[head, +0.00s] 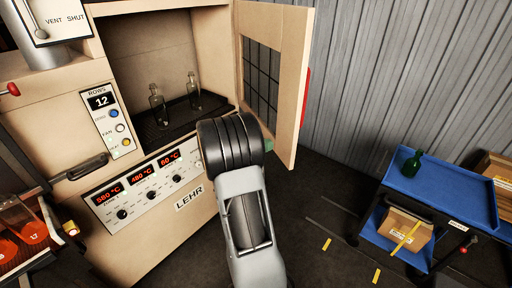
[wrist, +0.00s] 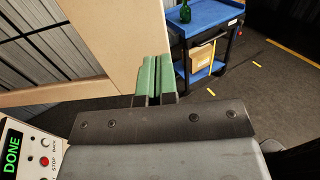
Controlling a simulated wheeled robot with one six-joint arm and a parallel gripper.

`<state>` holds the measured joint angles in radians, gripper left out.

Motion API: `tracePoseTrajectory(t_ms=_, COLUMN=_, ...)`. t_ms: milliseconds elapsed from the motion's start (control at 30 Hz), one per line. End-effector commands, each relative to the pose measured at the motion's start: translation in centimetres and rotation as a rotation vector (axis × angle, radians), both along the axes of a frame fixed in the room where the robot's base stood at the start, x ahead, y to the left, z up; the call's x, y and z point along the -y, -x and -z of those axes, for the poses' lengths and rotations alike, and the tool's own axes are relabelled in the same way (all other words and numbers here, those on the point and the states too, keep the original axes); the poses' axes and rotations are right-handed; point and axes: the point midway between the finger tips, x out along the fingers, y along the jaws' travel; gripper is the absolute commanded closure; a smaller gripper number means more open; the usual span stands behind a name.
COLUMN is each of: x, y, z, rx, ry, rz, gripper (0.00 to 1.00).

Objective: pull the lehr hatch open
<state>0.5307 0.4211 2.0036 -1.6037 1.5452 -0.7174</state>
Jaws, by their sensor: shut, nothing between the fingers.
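The lehr hatch (head: 287,90) is a beige door with a dark meshed window, swung out wide to the right of the lehr (head: 150,20). Its red handle (head: 304,97) is on the door's outer face. The hatch also fills the upper left of the wrist view (wrist: 108,40). My gripper shows in the wrist view with green fingers (wrist: 152,78) shut together and empty. They overlap the hatch's inner side near its edge; whether they touch it I cannot tell. In the head view my arm hides most of the gripper; only a green bit (head: 269,145) shows by the hatch's lower part.
Two clear bottles (head: 157,104) (head: 194,92) stand on the dark rack in the open lehr. A blue cart (head: 440,190) with a green bottle (head: 413,162) stands at the right. Bare floor (head: 325,215) lies between lehr and cart. A bin with orange-glowing pieces (head: 28,230) is at the left.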

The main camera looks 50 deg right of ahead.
Motion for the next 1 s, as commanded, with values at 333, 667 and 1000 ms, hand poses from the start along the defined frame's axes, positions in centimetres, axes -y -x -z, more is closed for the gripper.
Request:
tracePoseTrajectory(t_ms=333, x=4.9, y=2.7, z=-0.1, rx=0.002, ry=-0.001, rz=0.002, gripper=1.0)
tracePoseTrajectory(t_ms=667, x=6.6, y=3.5, z=0.0, rx=0.002, ry=-0.001, rz=0.0, gripper=1.0)
tracePoseTrajectory(t_ms=1000, x=6.3, y=3.5, z=0.0, rx=0.002, ry=-0.002, rz=-0.002, gripper=1.0)
